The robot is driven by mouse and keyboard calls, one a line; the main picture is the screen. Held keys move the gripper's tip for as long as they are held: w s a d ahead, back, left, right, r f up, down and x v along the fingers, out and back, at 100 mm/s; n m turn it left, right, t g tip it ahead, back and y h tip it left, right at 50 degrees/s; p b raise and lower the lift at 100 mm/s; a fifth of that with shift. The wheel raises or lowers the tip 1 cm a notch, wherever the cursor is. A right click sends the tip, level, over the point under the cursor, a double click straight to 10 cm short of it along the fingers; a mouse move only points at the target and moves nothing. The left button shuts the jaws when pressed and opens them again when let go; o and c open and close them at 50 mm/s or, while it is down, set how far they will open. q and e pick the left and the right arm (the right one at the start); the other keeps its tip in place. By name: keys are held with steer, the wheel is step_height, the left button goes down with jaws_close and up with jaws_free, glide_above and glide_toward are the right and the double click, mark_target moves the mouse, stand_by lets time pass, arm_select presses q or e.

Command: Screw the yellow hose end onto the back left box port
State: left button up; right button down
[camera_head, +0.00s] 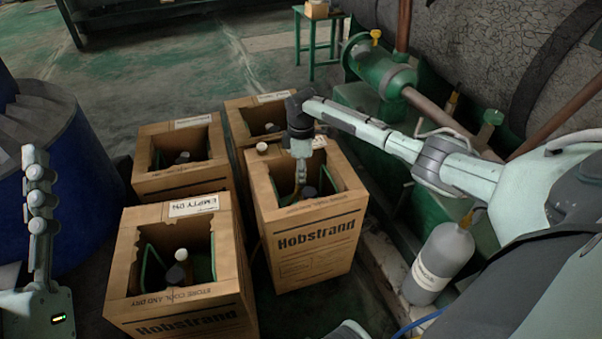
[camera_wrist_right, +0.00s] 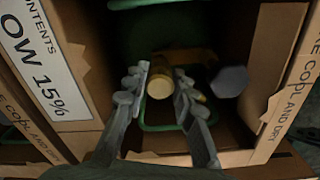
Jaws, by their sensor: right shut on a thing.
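The back left box (camera_head: 184,184) is an open carton; a dark grey rounded top (camera_head: 182,157) shows inside, but I cannot make out its port. My right gripper (camera_head: 300,190) reaches down into the front right box (camera_head: 315,232), away from the back left one. In the right wrist view its fingers close on a brass-coloured round piece (camera_wrist_right: 159,88). I cannot tell whether that is the yellow hose end, and no hose is clearly visible from it. My left gripper (camera_head: 38,190) points up at the left edge, seen side-on, so its opening is unclear.
Another box (camera_head: 238,128) stands at the back right. A white cap (camera_head: 262,147) sits near the front right box's rim. A grey cylinder (camera_head: 438,262) and green machinery (camera_head: 388,75) stand right; a blue drum (camera_head: 60,190) stands left.

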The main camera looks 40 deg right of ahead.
steer(key=shift+p, duration=0.8)
stand_by(0.8)
steer(key=shift+f+b, duration=0.55)
steer(key=shift+f, duration=0.5)
stand_by(0.6)
steer(key=shift+r+m+p, duration=0.15)
steer(key=shift+m+p, duration=0.35)
steer(key=shift+p, duration=0.15)
steer(key=shift+m+p, duration=0.8)
steer(key=shift+m, duration=0.5)
